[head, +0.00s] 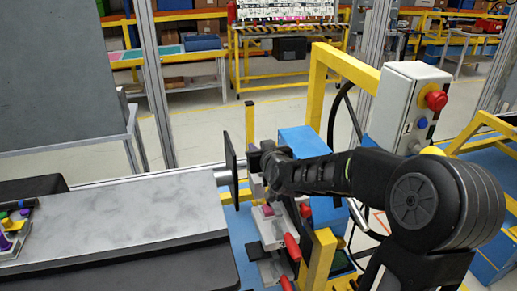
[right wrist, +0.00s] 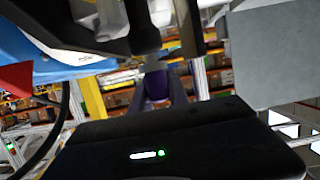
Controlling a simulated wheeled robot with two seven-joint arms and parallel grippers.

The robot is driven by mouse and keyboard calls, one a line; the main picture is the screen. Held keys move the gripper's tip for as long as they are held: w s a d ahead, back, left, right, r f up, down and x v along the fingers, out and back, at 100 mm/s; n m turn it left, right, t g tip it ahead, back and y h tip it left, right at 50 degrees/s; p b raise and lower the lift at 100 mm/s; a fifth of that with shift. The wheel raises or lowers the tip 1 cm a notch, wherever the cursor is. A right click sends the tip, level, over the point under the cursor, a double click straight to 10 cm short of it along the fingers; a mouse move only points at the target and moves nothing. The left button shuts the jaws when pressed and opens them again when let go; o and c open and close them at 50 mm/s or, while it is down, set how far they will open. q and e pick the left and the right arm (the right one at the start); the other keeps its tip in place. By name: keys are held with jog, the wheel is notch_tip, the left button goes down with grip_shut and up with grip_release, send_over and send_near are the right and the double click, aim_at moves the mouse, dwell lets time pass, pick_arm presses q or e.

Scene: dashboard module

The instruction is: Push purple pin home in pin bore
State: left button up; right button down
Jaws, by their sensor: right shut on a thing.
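My right gripper (head: 267,192) reaches in from the right in the head view and points down over a small fixture (head: 268,235) at the table's right end. It is shut on the purple pin, a small purple piece (head: 268,210) just below the fingers. The purple pin (right wrist: 156,86) also shows in the right wrist view, in front of the dark gripper body. The pin bore is hidden, so I cannot tell how deep the pin sits. My left gripper is not in view.
Red-handled clamps (head: 292,246) stand close beside the fixture. A yellow frame (head: 320,258) and a grey control box (head: 405,100) with a red button are to the right. A tray (head: 22,240) with coloured parts lies far left. The grey tabletop (head: 130,215) between is clear.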

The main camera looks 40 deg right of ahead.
jog(key=shift+f+b, duration=1.85)
jog(key=shift+b, duration=0.05)
dwell(0.3)
jog(key=shift+r, duration=0.15)
jog(key=shift+r+p, duration=1.2)
jog(key=shift+r, duration=0.15)
dwell(1.3)
jog(key=shift+f+b, duration=0.25)
jog(key=shift+b, duration=0.15)
jog(key=shift+f+b, duration=0.35)
jog(key=shift+f+b, duration=0.9)
jog(key=c, duration=1.6)
grip_release()
jog(key=o, duration=0.4)
jog(key=shift+f, duration=0.1)
